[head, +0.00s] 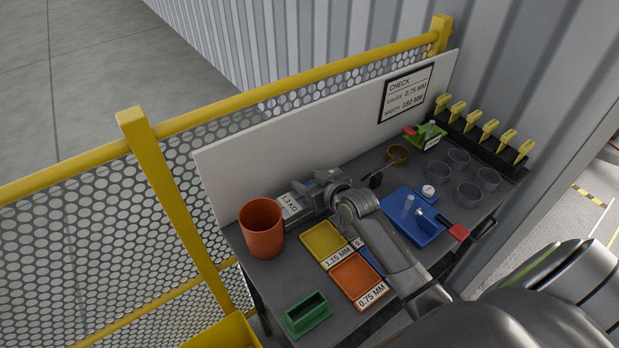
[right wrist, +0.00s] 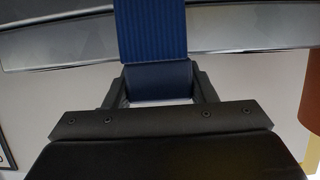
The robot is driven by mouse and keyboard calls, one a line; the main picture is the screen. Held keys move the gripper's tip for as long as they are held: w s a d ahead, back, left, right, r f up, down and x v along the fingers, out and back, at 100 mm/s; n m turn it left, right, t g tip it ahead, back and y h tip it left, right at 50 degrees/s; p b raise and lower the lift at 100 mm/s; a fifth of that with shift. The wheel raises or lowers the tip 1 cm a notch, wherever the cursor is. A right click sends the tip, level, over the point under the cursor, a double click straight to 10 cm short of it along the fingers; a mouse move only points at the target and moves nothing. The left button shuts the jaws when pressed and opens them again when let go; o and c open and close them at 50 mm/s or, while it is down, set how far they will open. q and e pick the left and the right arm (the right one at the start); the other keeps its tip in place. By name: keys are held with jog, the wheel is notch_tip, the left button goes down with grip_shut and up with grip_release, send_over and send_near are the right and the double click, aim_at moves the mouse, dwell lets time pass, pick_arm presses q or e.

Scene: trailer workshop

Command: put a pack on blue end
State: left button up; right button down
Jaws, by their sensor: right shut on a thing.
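A narrow blue piece (head: 370,262) shows beside the trays, partly hidden by my right arm. Which thing is the blue end is unclear. My left gripper is not in view.
A yellow tray (head: 324,238) and an orange tray (head: 352,282) lie before my arm. A white board (head: 330,140) rises behind.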

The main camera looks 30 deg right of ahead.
jog(key=shift+w+r, duration=0.1)
jog(key=shift+r, duration=0.1)
jog(key=c, duration=1)
grip_release()
jog(key=shift+f, duration=0.25)
jog(key=o, duration=0.4)
jog(key=shift+s+r, duration=0.15)
jog(key=shift+s, duration=0.05)
